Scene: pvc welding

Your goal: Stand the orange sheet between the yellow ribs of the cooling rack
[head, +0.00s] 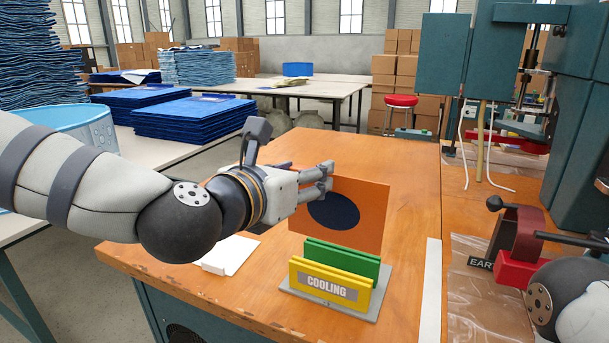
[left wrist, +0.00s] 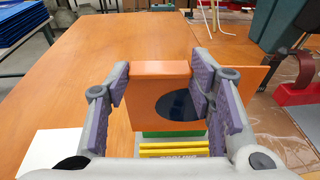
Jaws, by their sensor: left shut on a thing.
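The orange sheet (head: 361,208) with a dark blue disc on it is upright in the head view, just behind the rack's green ribs (head: 342,262). My left gripper (head: 328,178) is shut on the sheet near its upper left side. The left wrist view shows the sheet (left wrist: 150,92) between the fingers (left wrist: 163,88). The cooling rack has yellow ribs (head: 302,277) at its front, labelled COOLING, and a grey base (head: 372,305). The ribs hide part of the sheet's lower edge, so I cannot tell whether it touches the rack. My right gripper is out of view.
A white flat piece (head: 231,255) lies on the wooden table (head: 410,180) left of the rack. A red and dark lever fixture (head: 517,237) stands at the right, beside a clear plastic sheet (head: 480,310). The table behind the orange sheet is clear.

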